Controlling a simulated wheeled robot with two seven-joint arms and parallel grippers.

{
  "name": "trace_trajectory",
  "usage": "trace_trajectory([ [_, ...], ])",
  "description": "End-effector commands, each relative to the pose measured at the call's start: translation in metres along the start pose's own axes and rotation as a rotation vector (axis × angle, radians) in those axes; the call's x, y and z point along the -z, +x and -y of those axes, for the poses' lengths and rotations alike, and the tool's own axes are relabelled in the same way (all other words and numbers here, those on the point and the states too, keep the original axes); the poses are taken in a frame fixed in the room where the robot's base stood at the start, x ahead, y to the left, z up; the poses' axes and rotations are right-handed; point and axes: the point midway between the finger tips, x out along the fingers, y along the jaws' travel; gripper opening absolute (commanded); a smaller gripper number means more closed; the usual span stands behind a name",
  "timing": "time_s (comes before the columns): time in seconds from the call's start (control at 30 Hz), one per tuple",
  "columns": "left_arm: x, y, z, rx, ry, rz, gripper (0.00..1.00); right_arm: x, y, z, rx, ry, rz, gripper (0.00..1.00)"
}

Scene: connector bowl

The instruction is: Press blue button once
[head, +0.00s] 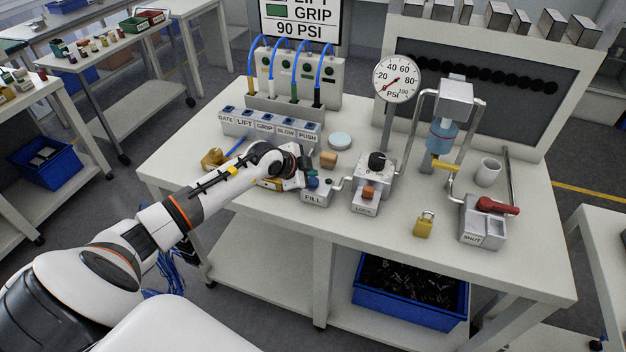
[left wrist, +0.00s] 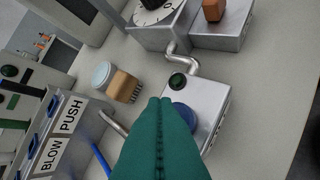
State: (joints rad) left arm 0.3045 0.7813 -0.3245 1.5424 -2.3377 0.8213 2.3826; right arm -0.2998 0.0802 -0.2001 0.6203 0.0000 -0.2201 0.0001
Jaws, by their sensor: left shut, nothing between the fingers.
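A round blue button (left wrist: 183,116) sits on top of a small metal box labelled FILL (head: 317,198) near the table's front edge. A dark green button (left wrist: 177,81) sits beside it on the same box. My left gripper (left wrist: 162,106) has teal fingers that are shut together and empty. In the left wrist view the fingertips lie over or beside the blue button and hide part of it; I cannot tell if they touch it. In the head view my left gripper (head: 311,181) is at the FILL box. My right gripper is not in view.
A pressure gauge (head: 397,79) stands behind a box with a black knob (head: 377,161). A wooden-backed brush (head: 329,159) lies behind the FILL box. A labelled valve row (head: 270,130) stands back left. A yellow padlock (head: 424,224) and a red-handled SHUT box (head: 482,222) are right.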

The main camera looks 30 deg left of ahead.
Motion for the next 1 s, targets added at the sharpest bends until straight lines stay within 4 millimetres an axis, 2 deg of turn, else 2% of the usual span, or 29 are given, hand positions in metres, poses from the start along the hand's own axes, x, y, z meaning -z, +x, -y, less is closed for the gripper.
trace_trajectory([
  [1.0,0.0065,0.0088,0.0067,0.000,0.000,0.000,0.00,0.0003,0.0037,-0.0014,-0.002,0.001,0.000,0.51],
])
